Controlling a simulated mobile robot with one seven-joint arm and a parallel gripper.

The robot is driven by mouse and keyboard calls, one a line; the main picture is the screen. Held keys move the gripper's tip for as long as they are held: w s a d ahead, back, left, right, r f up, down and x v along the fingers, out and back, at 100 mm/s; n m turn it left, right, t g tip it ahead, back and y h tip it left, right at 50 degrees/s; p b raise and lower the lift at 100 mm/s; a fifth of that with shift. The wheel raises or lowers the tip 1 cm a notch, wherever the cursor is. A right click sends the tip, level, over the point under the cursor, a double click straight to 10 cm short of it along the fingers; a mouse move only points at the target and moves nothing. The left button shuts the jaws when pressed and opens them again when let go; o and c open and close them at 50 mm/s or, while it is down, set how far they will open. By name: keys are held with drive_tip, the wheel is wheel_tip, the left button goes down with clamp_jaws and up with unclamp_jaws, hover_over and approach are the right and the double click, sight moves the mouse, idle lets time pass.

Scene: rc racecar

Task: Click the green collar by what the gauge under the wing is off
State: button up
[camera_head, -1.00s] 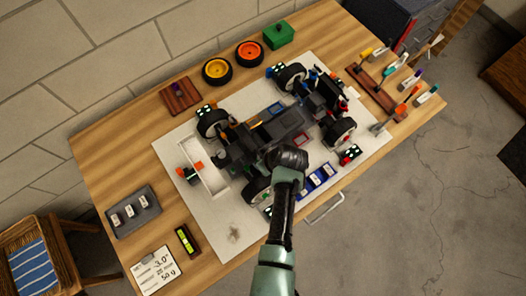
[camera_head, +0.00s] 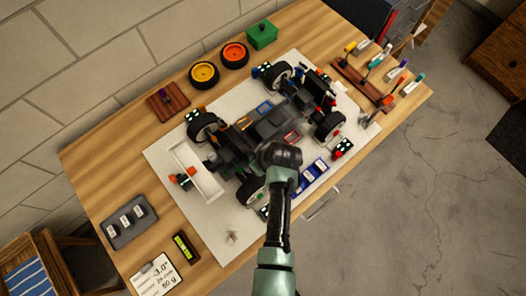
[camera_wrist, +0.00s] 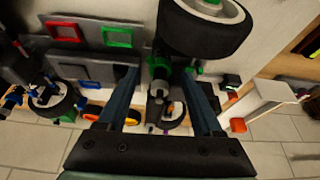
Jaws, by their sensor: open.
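The black RC car (camera_head: 270,125) stands on a white mat, its white rear wing (camera_head: 195,170) at the left. A small red and green item (camera_head: 185,178) sits by the wing; I cannot read any gauge on it. My gripper (camera_wrist: 163,80) is open over the car, its two blue-grey fingers pointing into the rear suspension. A green collar (camera_wrist: 158,64) shows on a dark shaft between the fingertips, below a big tyre (camera_wrist: 205,25); I cannot tell whether the fingers touch it. In the head view my wrist (camera_head: 281,156) hides the fingertips.
A card reading -3.0° (camera_head: 157,274), a grey tray (camera_head: 128,222) and a small level (camera_head: 185,246) lie at the near left. Loose wheels (camera_head: 204,74) and a green box (camera_head: 261,35) stand behind. A tool rack (camera_head: 362,82) is at the right.

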drive_tip(key=v, duration=1.2)
drive_tip(key=shift+b, duration=0.3)
drive_tip(key=w+d+r+m+t+h, duration=0.15)
drive_tip(key=w+r+t, duration=0.45)
drive_tip(key=w+r, duration=0.7)
drive_tip(key=w+r+m+t+h+b, duration=0.1)
drive_tip(key=w+r+t, duration=0.15)
drive_tip(key=r, duration=0.75)
drive_tip(key=w+r+m+t, duration=0.1)
drive_tip(key=r+t, duration=0.3)
drive_tip(key=r, duration=0.6)
drive_tip(key=s+a+r+m+t, duration=0.1)
drive_tip(key=s+r+t, duration=0.2)
drive_tip(key=r, duration=0.7)
drive_tip(key=s+a+r+m+t, duration=0.1)
drive_tip(key=s+r+m+t, duration=0.1)
drive_tip(key=s+r+t, duration=0.2)
drive_tip(key=s+a+r+m+t+b, duration=0.1)
drive_tip(key=s+r+t, duration=0.3)
drive_tip(key=r, duration=1.4)
drive_tip(key=s+a, duration=0.1)
drive_tip(key=s, duration=0.2)
drive_tip(key=shift+s, duration=0.4)
drive_tip(key=shift+a+f+t, duration=0.1)
drive_tip(key=shift+a+t, duration=0.05)
drive_tip(key=shift+t, duration=0.1)
